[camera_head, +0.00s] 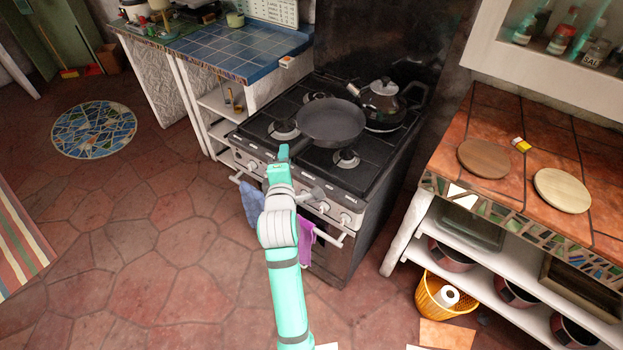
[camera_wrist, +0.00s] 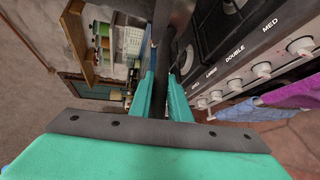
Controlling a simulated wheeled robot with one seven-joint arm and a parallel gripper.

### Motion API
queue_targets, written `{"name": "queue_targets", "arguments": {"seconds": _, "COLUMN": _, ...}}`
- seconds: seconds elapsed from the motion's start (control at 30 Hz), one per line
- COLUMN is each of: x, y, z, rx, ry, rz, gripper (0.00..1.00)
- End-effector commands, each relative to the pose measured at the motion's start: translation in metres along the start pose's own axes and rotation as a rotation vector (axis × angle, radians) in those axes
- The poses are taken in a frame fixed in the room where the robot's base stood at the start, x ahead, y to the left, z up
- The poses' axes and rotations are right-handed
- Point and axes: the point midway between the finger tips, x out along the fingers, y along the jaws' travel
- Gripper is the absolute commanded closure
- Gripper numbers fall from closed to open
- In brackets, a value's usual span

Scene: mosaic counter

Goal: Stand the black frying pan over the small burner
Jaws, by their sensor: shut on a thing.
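The black frying pan (camera_head: 331,122) shows over the middle of the stove top, between the burners, its round bowl level. I cannot tell whether it is lifted or touches the grates. My gripper (camera_head: 283,154) is at the stove's front left edge, shut on the pan's handle. In the wrist view the fingers (camera_wrist: 164,88) close around the dark handle. A front left burner (camera_head: 283,131), a front right burner (camera_head: 347,158) and a back left burner (camera_head: 316,97) show uncovered. I cannot tell which one is the small burner; the wrist view shows "DOUBLE" and "MED" knob labels.
A dark kettle (camera_head: 384,103) stands at the back right of the stove, close to the pan. Knobs and a rail with a blue cloth (camera_head: 252,203) and a purple cloth (camera_head: 306,240) line the front. A tiled counter (camera_head: 480,205) is on the right.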

Motion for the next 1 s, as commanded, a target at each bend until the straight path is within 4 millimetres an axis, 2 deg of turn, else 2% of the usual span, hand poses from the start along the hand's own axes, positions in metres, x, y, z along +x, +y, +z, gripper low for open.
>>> {"name": "queue_targets", "arguments": {"seconds": 0.07, "x": 0.000, "y": -0.005, "z": 0.017, "rx": -0.001, "ry": -0.006, "rz": 0.007, "gripper": 1.00}}
{"name": "queue_targets", "arguments": {"seconds": 0.2, "x": 0.003, "y": -0.029, "z": 0.031, "rx": 0.000, "ry": -0.004, "rz": 0.004, "gripper": 1.00}}
{"name": "queue_targets", "arguments": {"seconds": 0.4, "x": 0.007, "y": -0.051, "z": 0.047, "rx": -0.002, "ry": -0.005, "rz": 0.006, "gripper": 1.00}}
{"name": "queue_targets", "arguments": {"seconds": 0.63, "x": 0.009, "y": -0.060, "z": 0.054, "rx": -0.002, "ry": -0.005, "rz": 0.008, "gripper": 1.00}}
{"name": "queue_targets", "arguments": {"seconds": 0.73, "x": 0.010, "y": -0.071, "z": 0.061, "rx": -0.002, "ry": -0.006, "rz": 0.006, "gripper": 1.00}}
{"name": "queue_targets", "arguments": {"seconds": 1.0, "x": 0.016, "y": -0.095, "z": 0.056, "rx": -0.002, "ry": -0.004, "rz": 0.008, "gripper": 1.00}}
